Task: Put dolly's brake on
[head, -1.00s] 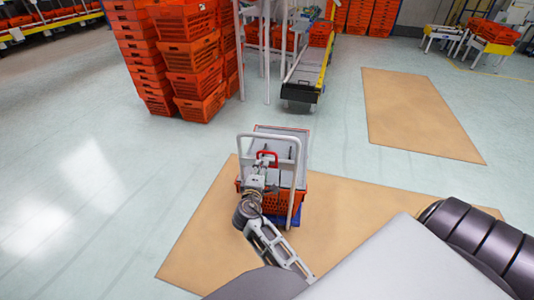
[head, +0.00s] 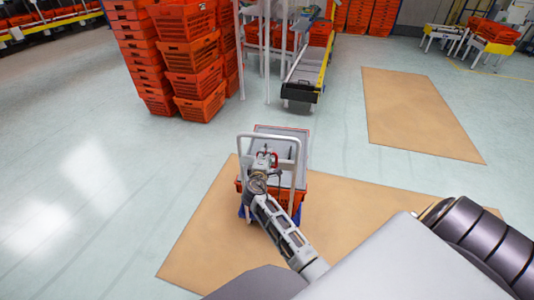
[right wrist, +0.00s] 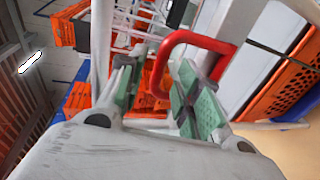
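The dolly (head: 297,160) stands on the tan floor mat, with a pale upright handle frame, an orange tote (head: 285,197) and a blue base. Its red brake handle (head: 275,158) is mostly hidden by my right gripper (head: 264,160) in the head view. In the right wrist view the red brake handle (right wrist: 200,38) is a bent bar just ahead of the fingers. One leg of it shows between the green-padded fingers of my right gripper (right wrist: 158,85), which are apart. I cannot tell whether they touch it. My left gripper is not in view.
Stacked orange totes (head: 190,60) stand behind the dolly to the left. A conveyor (head: 305,75) with a yellow side stands behind it. Another tan mat (head: 415,112) lies at the right. The pale floor around the dolly is clear.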

